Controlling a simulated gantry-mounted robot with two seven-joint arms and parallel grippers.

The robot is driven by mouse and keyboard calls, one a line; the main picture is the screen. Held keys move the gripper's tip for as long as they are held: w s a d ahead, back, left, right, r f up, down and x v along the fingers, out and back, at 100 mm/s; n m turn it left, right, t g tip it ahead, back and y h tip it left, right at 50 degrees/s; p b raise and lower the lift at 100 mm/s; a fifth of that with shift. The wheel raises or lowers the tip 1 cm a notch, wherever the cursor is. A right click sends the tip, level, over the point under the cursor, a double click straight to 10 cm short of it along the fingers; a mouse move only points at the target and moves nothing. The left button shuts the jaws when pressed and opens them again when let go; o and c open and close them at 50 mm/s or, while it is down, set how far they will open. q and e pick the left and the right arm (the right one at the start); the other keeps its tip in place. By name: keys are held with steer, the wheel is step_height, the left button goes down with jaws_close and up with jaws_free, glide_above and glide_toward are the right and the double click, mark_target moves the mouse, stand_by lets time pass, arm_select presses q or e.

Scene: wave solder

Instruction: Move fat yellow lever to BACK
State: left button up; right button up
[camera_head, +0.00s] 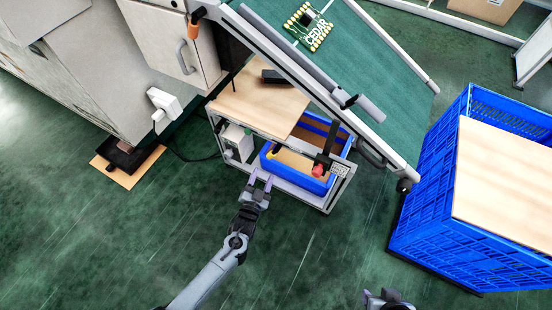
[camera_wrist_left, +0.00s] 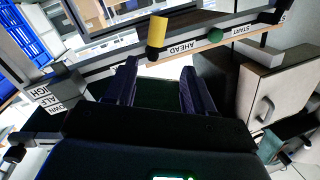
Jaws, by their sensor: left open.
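The fat yellow lever (camera_wrist_left: 157,33) shows in the left wrist view as a yellow cylinder at the top centre, with a label reading AHEAD (camera_wrist_left: 183,47) just to its right. My left gripper (camera_head: 261,183) is open and empty, just in front of this frame. In the left wrist view its two fingers (camera_wrist_left: 160,75) point toward the lever, apart from it. My right gripper (camera_head: 388,298) is only partly in view at the bottom edge.
A green knob (camera_wrist_left: 216,35) sits beside a START label (camera_wrist_left: 250,31). A dark block (camera_wrist_left: 62,85) stands near labels HIGH, HALF and DOWN. A blue crate (camera_head: 425,215) stands at right; the front floor is clear.

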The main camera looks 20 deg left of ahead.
mark_target(270, 158)
arm_select(q)
steer(key=w+f+b, duration=0.1)
steer(key=w+b, duration=0.1)
steer(key=w, duration=0.1)
steer(key=w+b, duration=0.3)
steer(key=w, duration=0.1)
steer(key=w+f+b, duration=0.1)
steer(key=w+b, duration=0.2)
steer(key=w, duration=0.1)
steer(key=shift+w+a+f, duration=0.1)
steer(key=shift+a+f, duration=0.2)
steer(key=shift+w+r+b, duration=0.1)
steer(key=shift+w+b, duration=0.1)
steer(key=shift+b, duration=0.1)
steer(key=shift+a, duration=0.1)
arm_select(e)
step_height(270, 158, down, 10)
steer(key=s, duration=0.1)
steer(key=shift+a+f, duration=0.15)
steer(key=shift+f, duration=0.1)
steer(key=shift+s, duration=0.1)
arm_select(q)
steer(key=c, duration=0.9)
arm_select(e)
steer(key=shift+r, duration=0.1)
